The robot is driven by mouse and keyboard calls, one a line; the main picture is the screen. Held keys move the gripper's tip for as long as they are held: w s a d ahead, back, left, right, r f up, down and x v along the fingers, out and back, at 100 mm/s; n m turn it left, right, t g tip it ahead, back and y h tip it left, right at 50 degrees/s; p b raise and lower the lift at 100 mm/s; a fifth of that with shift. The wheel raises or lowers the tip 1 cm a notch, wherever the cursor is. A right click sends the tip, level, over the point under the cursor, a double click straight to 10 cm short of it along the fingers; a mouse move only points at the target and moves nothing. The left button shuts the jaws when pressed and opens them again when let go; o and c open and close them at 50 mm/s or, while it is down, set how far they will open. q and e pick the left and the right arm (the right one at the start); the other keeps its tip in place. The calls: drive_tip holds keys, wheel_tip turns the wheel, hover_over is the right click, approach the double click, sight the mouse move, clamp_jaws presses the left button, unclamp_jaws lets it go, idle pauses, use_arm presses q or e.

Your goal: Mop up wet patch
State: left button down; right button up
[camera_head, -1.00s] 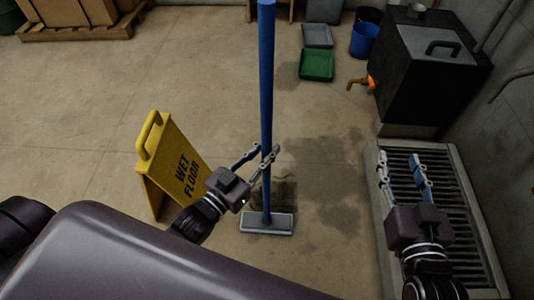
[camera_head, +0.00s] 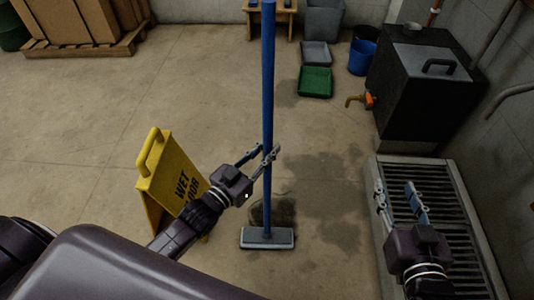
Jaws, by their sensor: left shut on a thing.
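A mop (camera_head: 267,90) with a tall blue handle stands upright, its flat grey head (camera_head: 267,238) on the concrete floor. My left gripper (camera_head: 264,155) is shut on the blue handle above the head. Dark wet patches (camera_head: 335,232) stain the floor to the right of and beyond the mop head, and a darker spot (camera_head: 283,209) lies just behind it. My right gripper (camera_head: 402,199) is open and empty over the floor grate at the right.
A yellow wet floor sign (camera_head: 172,180) stands left of the mop. A metal grate (camera_head: 455,225) lies below a black tank (camera_head: 420,95) with an orange-handled tap. Green (camera_head: 315,82) and grey trays and a blue bucket (camera_head: 362,57) stand behind.

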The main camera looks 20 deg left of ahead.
use_arm(q)
drive_tip(key=shift+w+a+f, duration=0.1)
drive_tip(key=shift+w+a, duration=0.15)
drive_tip(key=shift+w, duration=0.35)
drive_tip(key=shift+w+a+f, duration=0.1)
drive_tip(key=shift+w+a, duration=0.1)
drive_tip(key=shift+w, duration=0.35)
